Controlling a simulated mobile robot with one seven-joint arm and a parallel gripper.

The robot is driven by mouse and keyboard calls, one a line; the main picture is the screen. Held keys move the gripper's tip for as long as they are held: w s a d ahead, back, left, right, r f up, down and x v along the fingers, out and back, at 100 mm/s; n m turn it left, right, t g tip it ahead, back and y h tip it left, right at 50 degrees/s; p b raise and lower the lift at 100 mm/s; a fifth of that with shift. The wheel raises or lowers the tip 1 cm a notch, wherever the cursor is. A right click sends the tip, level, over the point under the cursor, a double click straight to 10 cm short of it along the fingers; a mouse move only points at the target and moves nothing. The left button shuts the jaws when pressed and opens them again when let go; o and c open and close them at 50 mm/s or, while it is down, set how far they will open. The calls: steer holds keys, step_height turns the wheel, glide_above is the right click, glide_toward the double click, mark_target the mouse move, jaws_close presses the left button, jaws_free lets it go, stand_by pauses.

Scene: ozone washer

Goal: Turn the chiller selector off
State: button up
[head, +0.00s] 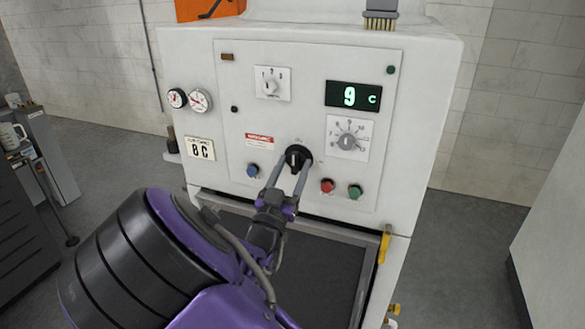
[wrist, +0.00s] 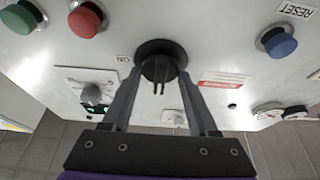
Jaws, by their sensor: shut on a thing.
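A black rotary selector knob (head: 299,153) sits low in the middle of the white control panel (head: 232,140). It also shows in the wrist view (wrist: 158,67), where a small "ON" label is beside it. My gripper (head: 293,168) reaches up to the knob, and its two grey fingers are shut on it from both sides. In the wrist view the fingertips (wrist: 160,75) flank the knob's handle. The knob's exact pointing direction is hard to tell, and its own name label is not readable.
A blue button (head: 253,170) is left of the knob; red (head: 327,186) and green (head: 355,191) buttons are right. Above are a numbered selector (head: 270,83), a dial (head: 347,141) and a display (head: 353,95) reading 9 C. A yellow handle (head: 384,244) is at lower right.

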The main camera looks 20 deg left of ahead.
steer(key=shift+n, duration=0.5)
